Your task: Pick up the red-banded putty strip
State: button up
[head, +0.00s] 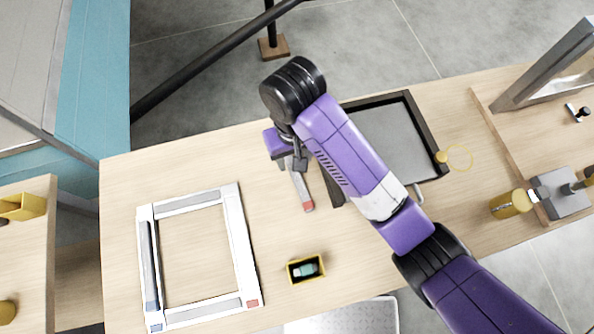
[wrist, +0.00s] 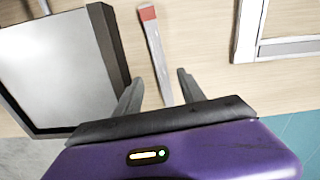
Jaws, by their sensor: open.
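The red-banded putty strip (head: 301,190) is a thin grey strip with a red end, lying on the wooden table between the white frame and the dark tray. In the wrist view the strip (wrist: 158,55) runs from its red end at the top down between my fingers. My gripper (wrist: 157,90) is open, with one finger on each side of the strip and apart from it. In the head view my gripper (head: 292,163) is over the strip's far end, which it partly hides. I cannot tell the height above the table.
A dark-rimmed tray (head: 408,103) lies right of the strip. A white rectangular frame (head: 243,245) with red and blue corner marks lies to the left. A small yellow box (head: 291,274) holding a teal item stands nearer the front. The table (head: 200,160) around the strip is bare.

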aim_at(295, 174)
jog(key=shift+s+f+b, duration=0.2)
jog(key=shift+f+b, duration=2.1)
jog(key=shift+f, duration=1.2)
grip_shut()
